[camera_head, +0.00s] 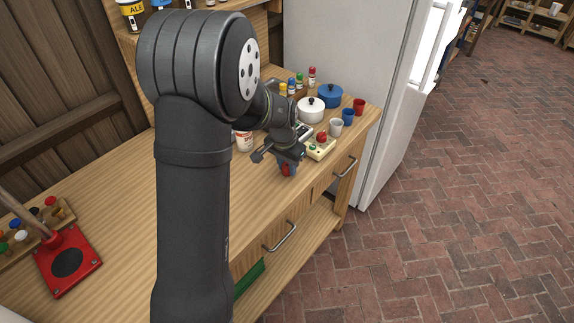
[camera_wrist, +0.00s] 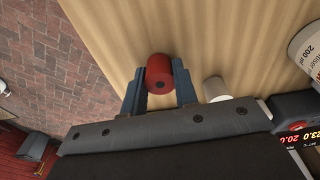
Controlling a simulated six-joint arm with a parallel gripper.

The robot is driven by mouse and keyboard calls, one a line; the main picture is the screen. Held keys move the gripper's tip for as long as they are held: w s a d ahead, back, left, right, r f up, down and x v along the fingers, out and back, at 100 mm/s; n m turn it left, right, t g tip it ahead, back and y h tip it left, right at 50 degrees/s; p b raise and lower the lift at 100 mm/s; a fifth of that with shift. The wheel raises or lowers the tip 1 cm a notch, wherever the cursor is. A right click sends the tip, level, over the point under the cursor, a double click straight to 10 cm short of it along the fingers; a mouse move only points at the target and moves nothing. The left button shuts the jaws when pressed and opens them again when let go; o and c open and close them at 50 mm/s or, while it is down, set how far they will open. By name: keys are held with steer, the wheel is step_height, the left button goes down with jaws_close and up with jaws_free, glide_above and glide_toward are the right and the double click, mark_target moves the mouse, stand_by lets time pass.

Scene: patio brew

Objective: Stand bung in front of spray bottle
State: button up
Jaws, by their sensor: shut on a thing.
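My gripper (camera_head: 287,168) is over the front part of the wooden counter, in the middle of the head view. It is shut on a red bung (camera_wrist: 159,70), a short cylinder with a dark hole in its end. The bung sits between the two fingers (camera_wrist: 160,84) in the wrist view and shows as a small red patch in the head view (camera_head: 286,170). I cannot tell whether it touches the counter. I cannot make out a spray bottle in either view; my arm hides part of the counter.
A small white piece (camera_wrist: 215,88) is just right of the fingers in the wrist view.

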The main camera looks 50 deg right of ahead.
steer(key=shift+f, duration=0.15)
steer(key=o, duration=1)
steer(key=shift+c, duration=0.2)
step_height(320, 180, up, 12)
steer(key=a, duration=0.1)
steer(key=shift+a, duration=0.25)
